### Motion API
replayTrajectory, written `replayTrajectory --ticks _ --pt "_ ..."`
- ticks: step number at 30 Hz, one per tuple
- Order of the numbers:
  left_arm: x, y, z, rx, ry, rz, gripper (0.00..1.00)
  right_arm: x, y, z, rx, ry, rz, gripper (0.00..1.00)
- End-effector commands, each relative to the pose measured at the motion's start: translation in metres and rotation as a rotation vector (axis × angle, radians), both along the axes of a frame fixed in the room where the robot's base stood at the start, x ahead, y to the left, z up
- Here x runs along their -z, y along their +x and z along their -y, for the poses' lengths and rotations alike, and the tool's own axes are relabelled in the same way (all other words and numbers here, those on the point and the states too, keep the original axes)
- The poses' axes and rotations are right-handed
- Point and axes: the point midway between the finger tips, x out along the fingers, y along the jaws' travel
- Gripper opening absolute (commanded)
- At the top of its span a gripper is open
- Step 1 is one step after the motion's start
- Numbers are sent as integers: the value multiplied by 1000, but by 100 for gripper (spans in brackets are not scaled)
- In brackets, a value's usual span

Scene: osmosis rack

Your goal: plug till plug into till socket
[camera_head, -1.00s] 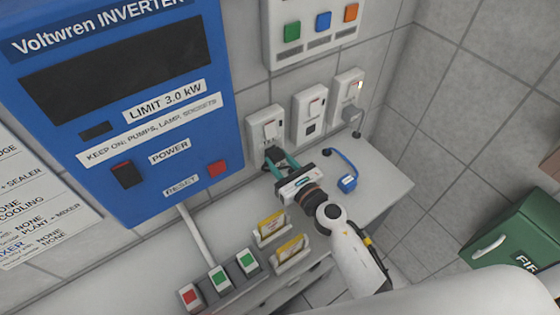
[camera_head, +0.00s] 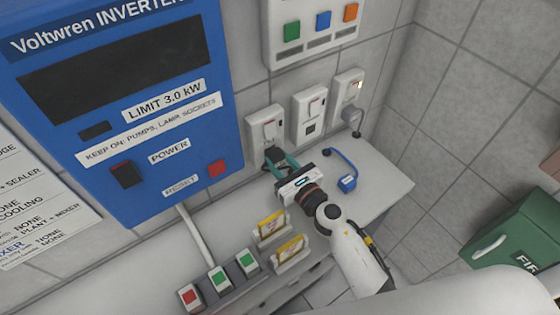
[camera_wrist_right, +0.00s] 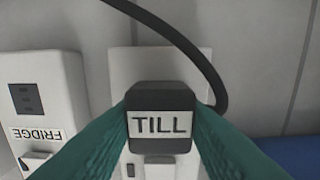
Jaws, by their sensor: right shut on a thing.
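The till plug (camera_wrist_right: 161,110) is a dark block with a white TILL label, seen close in the right wrist view with a black cable curving behind it. My right gripper (camera_head: 279,162) has teal fingers shut on the plug's sides. In the head view the dark plug (camera_head: 272,154) is at the lower part of the leftmost wall socket (camera_head: 264,126). That white socket plate (camera_wrist_right: 150,62) is directly behind the plug in the wrist view. The plug hides the socket holes, so I cannot tell whether its pins are in. My left gripper is not in view.
The middle socket (camera_head: 309,112), labelled FRIDGE in the wrist view, is empty. The blue inverter (camera_head: 190,130) hangs to the left.

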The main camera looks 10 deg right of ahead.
Motion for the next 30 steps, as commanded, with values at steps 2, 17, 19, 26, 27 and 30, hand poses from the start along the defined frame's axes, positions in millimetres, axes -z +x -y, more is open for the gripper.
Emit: replayTrajectory --ticks 2,17,19,26,27,30 --pt "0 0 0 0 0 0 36 0 0 0 0 0 1 16" --pt "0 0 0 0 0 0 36 0 8 -3 1 -1 1 16" --pt "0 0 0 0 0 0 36 0 9 -3 1 -1 1 16" --pt "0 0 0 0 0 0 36 0 9 -3 1 0 0 61" --pt "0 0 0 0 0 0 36 0 9 -3 1 0 0 61" --pt "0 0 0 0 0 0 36 0 9 -3 1 0 0 61"
